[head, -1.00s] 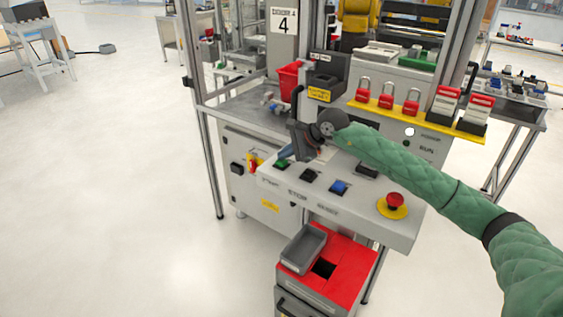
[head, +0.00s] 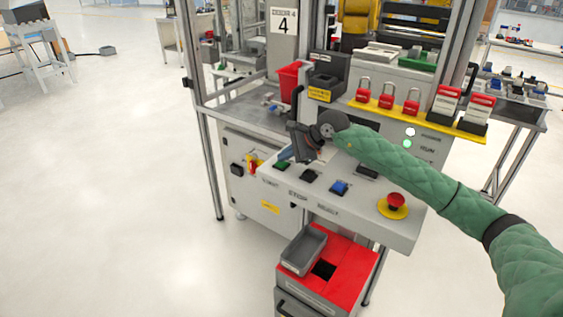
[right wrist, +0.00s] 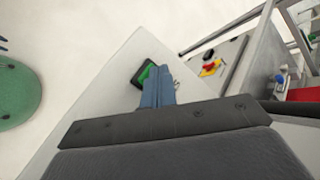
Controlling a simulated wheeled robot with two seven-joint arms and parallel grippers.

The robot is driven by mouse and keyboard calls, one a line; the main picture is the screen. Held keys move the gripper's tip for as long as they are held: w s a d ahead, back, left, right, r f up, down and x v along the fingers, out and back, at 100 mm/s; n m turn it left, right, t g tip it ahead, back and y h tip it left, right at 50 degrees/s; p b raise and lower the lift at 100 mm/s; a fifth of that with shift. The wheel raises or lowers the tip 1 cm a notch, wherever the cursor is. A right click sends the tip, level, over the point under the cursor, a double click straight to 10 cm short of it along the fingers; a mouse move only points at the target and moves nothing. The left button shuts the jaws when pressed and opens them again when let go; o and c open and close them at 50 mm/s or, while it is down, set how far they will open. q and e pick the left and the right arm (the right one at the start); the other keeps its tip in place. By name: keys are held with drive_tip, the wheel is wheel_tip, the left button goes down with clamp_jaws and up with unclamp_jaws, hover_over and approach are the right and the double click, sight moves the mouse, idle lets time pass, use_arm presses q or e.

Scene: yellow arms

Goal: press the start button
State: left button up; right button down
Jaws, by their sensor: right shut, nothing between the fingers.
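The green start button (head: 282,164) sits at the left end of the sloped white control panel (head: 384,226). My right gripper (head: 284,155) is over it, with its blue-grey fingers pointing down toward it. In the right wrist view the closed fingers (right wrist: 158,88) reach the green button (right wrist: 147,74) in its black frame and hide part of it. I cannot tell if the tips touch it. The gripper holds nothing. A lamp by the RUN label (head: 407,144) glows pale green. My left gripper is not in view.
A black button (head: 309,175), a blue button (head: 339,187) and a red emergency stop (head: 396,201) share the panel. Red padlocks hang on a yellow rack (head: 386,113) behind. A grey tray (head: 304,249) on a red-topped cabinet stands below.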

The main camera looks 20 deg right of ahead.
sight(285, 163)
drive_tip(key=shift+r, duration=0.8)
drive_tip(key=shift+r, duration=2.55)
